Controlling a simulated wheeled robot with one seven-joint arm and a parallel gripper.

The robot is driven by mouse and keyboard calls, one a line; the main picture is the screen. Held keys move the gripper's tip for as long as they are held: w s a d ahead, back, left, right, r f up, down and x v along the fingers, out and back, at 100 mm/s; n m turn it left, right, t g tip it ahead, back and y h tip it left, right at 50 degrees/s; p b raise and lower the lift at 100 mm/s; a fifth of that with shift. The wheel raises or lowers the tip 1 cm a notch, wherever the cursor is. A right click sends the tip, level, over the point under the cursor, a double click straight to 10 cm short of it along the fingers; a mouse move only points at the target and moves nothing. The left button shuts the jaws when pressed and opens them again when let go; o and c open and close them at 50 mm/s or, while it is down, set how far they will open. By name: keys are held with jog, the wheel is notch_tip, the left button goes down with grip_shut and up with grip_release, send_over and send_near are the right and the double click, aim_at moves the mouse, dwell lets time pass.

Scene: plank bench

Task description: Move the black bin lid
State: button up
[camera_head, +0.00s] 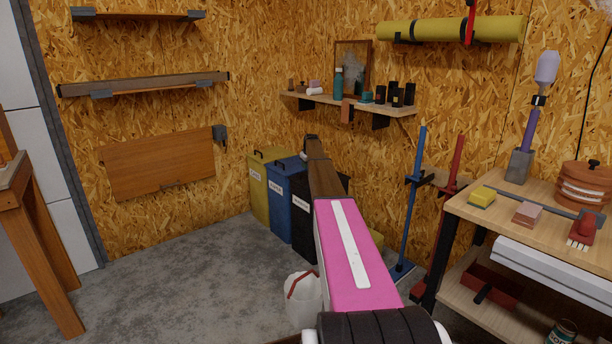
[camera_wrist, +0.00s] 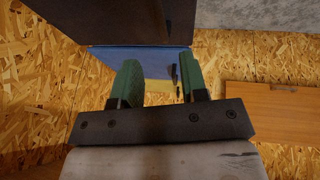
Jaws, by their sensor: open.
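The black bin (camera_head: 303,218) stands at the right end of a row of three in the corner. My arm crosses in front of it and hides much of its lid. In the wrist view a broad dark surface, which looks like the black bin lid (camera_wrist: 110,22), fills the upper left beyond the fingertips. My gripper (camera_wrist: 160,72) has two green fingers spread apart, with nothing held between them. A blue surface and a strip of yellow show behind the fingers. I cannot tell whether the fingers touch anything.
The blue bin (camera_head: 279,200) and yellow bin (camera_head: 258,185) stand left of the black one. A wall shelf (camera_head: 350,103) with bottles hangs above. A white bucket (camera_head: 301,307) stands on the floor. A workbench (camera_head: 455,207) is at right.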

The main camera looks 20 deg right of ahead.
jog(key=x, duration=0.8)
jog(key=shift+w+f, duration=0.1)
jog(key=shift+f, duration=0.15)
jog(key=shift+c, duration=0.3)
grip_shut()
